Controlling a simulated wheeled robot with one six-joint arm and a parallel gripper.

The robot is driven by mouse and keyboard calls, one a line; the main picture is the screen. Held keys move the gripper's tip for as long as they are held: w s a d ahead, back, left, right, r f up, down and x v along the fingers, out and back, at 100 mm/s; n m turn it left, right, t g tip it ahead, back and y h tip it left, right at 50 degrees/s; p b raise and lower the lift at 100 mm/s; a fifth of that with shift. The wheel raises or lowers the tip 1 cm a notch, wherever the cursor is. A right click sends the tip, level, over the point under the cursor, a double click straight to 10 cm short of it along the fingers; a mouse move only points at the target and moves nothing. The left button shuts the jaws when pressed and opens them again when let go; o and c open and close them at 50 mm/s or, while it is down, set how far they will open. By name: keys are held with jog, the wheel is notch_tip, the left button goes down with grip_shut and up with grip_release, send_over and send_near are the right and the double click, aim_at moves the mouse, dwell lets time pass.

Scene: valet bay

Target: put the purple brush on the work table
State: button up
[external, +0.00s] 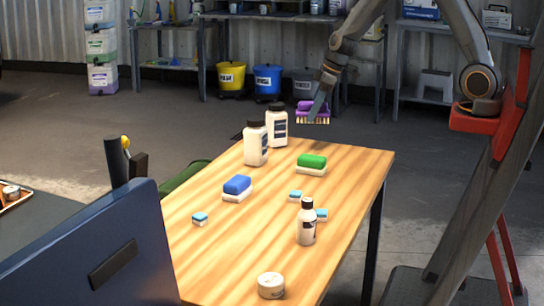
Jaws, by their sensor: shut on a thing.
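The purple brush (304,111) has a purple body and pale bristles pointing down. My gripper (316,112) is shut on it, and one finger partly hides the brush. In the picture the brush shows just above the far edge of the wooden work table (350,190). It looks held in the air, apart from the table top; its exact height and distance from the edge cannot be told from this view.
On the table stand two white bottles with dark caps (256,145), a smaller bottle (307,225), a white tub (271,286), a green brush (312,162), a blue brush (238,186) and small blue-and-white sponges (200,219). The far right table corner is bare.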

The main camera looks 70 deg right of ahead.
jog(key=d, duration=0.1)
jog(key=s+d+f, duration=0.1)
jog(key=s+d+f+b, duration=0.1)
jog(key=shift+s+d, duration=0.1)
jog(key=shift+d, duration=0.15)
jog(key=r, duration=0.8)
jog(key=a+r, duration=0.1)
jog(key=r, duration=0.4)
jog(key=shift+w, duration=0.2)
jog(key=w+a+n+y, duration=0.1)
jog(key=w+a+n, duration=0.15)
jog(key=a, duration=0.65)
jog(key=w+a+n, duration=0.2)
jog(key=w+a, duration=0.1)
jog(key=a, duration=0.5)
jog(key=n+g+y+p, duration=0.2)
jog(key=n+g, duration=0.2)
jog(key=n, duration=0.6)
send_over(268, 229)
jog(key=d, duration=0.2)
notch_tip(268, 229, down, 16)
jog(key=shift+a+f+p, duration=0.1)
jog(key=shift+f+p, duration=0.15)
jog(key=shift+p, duration=0.1)
jog(key=shift+f+p, duration=0.4)
jog(key=shift+f, duration=1.9)
jog(key=shift+f, duration=0.15)
